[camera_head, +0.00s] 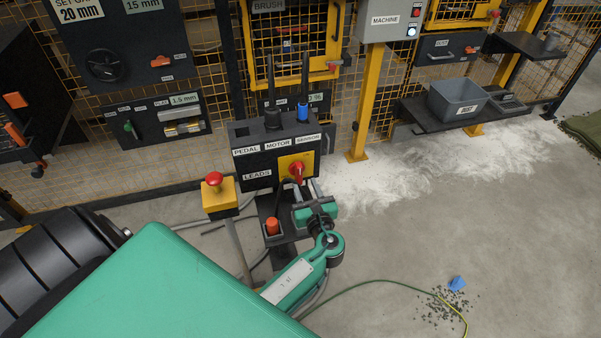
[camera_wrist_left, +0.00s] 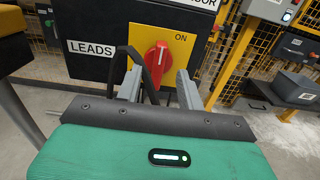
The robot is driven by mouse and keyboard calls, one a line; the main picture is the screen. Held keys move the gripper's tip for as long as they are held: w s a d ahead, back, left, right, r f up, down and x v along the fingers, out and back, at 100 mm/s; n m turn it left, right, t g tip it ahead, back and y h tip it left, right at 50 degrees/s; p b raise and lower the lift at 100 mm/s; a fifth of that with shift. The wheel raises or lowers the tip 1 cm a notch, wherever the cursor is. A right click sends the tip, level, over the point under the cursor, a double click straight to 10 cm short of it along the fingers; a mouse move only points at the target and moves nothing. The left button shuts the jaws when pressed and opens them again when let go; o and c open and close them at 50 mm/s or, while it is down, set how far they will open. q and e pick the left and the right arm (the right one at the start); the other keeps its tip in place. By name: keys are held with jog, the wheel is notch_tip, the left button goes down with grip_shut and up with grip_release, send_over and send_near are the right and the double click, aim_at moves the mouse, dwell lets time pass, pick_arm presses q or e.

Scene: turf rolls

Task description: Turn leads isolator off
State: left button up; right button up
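The leads isolator is a red rotary knob (camera_head: 297,171) on a yellow plate (camera_head: 284,162), on the front of a dark box labelled LEADS. In the left wrist view the knob (camera_wrist_left: 157,56) stands nearly upright, and ON is printed at the plate's upper right. My left gripper (camera_head: 306,188) is just below and in front of the knob. In the left wrist view its two grey fingers (camera_wrist_left: 160,88) are apart, with the knob beyond and between them; I cannot tell whether they touch it. A black cable loop crosses near the left finger. My right gripper is not in view.
A red mushroom button (camera_head: 214,179) on a yellow post stands left of the box. An orange button (camera_head: 272,225) is below it. Black and blue plugs (camera_head: 302,112) with cables rise from the box top. A grey bin (camera_head: 458,98) sits on a shelf at right. Open floor lies to the right.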

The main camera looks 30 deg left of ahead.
aim_at(300, 173)
pick_arm(q)
jog(key=x, duration=0.6)
jog(key=shift+d, duration=0.1)
grip_shut()
